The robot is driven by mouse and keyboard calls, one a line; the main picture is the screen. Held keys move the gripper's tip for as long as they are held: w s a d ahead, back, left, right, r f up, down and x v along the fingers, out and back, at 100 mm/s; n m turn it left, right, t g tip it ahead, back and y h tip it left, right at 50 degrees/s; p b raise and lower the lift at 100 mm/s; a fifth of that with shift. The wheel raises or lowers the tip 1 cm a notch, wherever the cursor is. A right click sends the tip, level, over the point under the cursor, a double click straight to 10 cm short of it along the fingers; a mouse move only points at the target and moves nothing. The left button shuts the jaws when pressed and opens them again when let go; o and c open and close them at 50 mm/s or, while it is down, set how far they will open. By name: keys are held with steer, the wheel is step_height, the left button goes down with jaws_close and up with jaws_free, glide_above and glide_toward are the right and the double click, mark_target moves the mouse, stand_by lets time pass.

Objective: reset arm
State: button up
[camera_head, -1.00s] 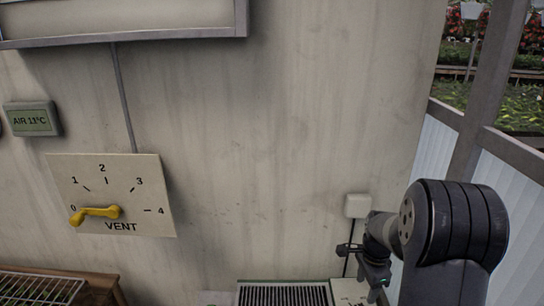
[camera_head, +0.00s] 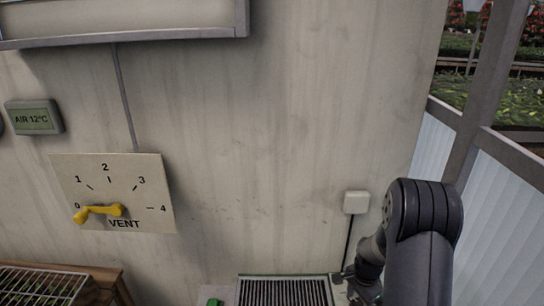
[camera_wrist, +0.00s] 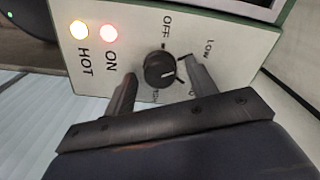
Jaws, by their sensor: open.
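My gripper (camera_wrist: 160,85) is open in the wrist view, one finger on each side of a black knob (camera_wrist: 158,68). I cannot tell whether the fingers touch the knob. The knob sits on a pale panel (camera_wrist: 135,18) marked OFF and LOW; another label is partly hidden. Its ON lamp (camera_wrist: 108,33) glows red and its HOT lamp (camera_wrist: 78,29) glows yellow. In the head view my gripper is low at the right, by the grille-topped unit (camera_head: 284,278), its fingertips hard to make out.
A vent dial plate (camera_head: 150,190) with a yellow handle (camera_head: 100,211) near 0 is on the left wall. The air display (camera_head: 34,118) reads 12°C. A wire rack (camera_head: 40,283) stands low left. A white wall box (camera_head: 356,202) is near my arm. The middle wall is clear.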

mark_target(357, 302)
steer(key=n+p, duration=0.2)
steer(key=n, duration=0.1)
steer(key=n+p, duration=0.1)
steer(key=p, duration=0.1)
steer(key=shift+r+n, duration=0.25)
steer(key=shift+n, duration=0.15)
steer(key=n+p, duration=0.3)
steer(key=p, duration=0.1)
steer(key=shift+n, duration=0.4)
step_height(357, 302, up, 10)
steer(key=b, duration=0.2)
steer(key=shift+f, duration=0.25)
